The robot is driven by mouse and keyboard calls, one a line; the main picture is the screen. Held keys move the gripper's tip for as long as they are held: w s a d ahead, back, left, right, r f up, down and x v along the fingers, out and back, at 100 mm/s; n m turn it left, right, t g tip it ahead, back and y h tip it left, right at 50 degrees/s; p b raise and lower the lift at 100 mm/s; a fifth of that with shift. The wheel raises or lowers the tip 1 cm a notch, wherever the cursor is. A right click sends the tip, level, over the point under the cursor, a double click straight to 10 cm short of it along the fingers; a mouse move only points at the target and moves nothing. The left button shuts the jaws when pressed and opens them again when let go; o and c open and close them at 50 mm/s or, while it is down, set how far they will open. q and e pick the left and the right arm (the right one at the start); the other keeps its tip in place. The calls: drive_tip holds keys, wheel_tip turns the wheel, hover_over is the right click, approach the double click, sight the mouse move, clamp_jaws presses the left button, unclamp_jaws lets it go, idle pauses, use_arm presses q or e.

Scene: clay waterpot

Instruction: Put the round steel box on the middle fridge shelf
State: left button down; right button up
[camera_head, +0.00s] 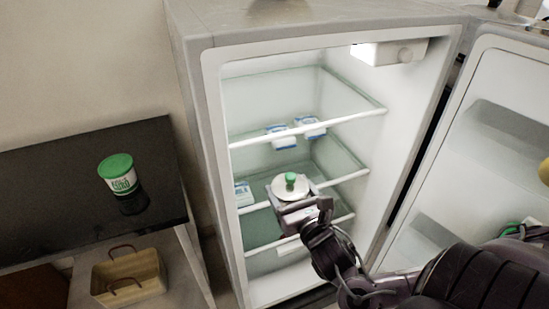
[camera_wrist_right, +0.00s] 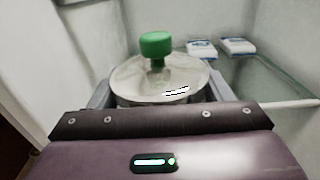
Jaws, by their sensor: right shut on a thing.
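The round steel box (camera_wrist_right: 160,82) has a shiny lid with a green knob on top. In the head view the steel box (camera_head: 291,189) is inside the open fridge, at about the height of the middle shelf. My right gripper (camera_head: 298,205) reaches in from the front and is shut on the box, with a finger on each side of it. The gripper hides the lower part of the box, so I cannot tell whether it touches the shelf. The fridge shelf (camera_head: 335,182) shows its front edge right of the box. My left gripper is not in view.
Small blue-and-white packs (camera_head: 281,137) stand on a shelf behind, and another pack (camera_head: 243,193) lies left of the box. The fridge door (camera_head: 480,150) is open at the right. A green-lidded tub (camera_head: 119,175) stands on the dark counter, above a basket (camera_head: 128,275).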

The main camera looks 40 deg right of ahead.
drive_tip(key=x, duration=1.8)
drive_tip(key=f, duration=0.2)
drive_tip(key=f+b, duration=0.1)
drive_tip(key=f, duration=0.3)
drive_tip(key=shift+w+d+f+b, duration=0.25)
drive_tip(key=shift+b, duration=0.05)
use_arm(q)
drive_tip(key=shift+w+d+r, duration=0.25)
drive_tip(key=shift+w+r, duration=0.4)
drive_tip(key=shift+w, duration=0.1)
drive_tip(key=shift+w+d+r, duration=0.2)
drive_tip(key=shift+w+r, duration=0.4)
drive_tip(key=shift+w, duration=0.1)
use_arm(e)
drive_tip(key=shift+w+d+f, duration=0.15)
drive_tip(key=shift+w+f, duration=0.05)
drive_tip(key=shift+w, duration=0.15)
drive_tip(key=o, duration=1.2)
drive_tip(key=shift+f, duration=0.15)
drive_tip(key=shift+c, duration=0.2)
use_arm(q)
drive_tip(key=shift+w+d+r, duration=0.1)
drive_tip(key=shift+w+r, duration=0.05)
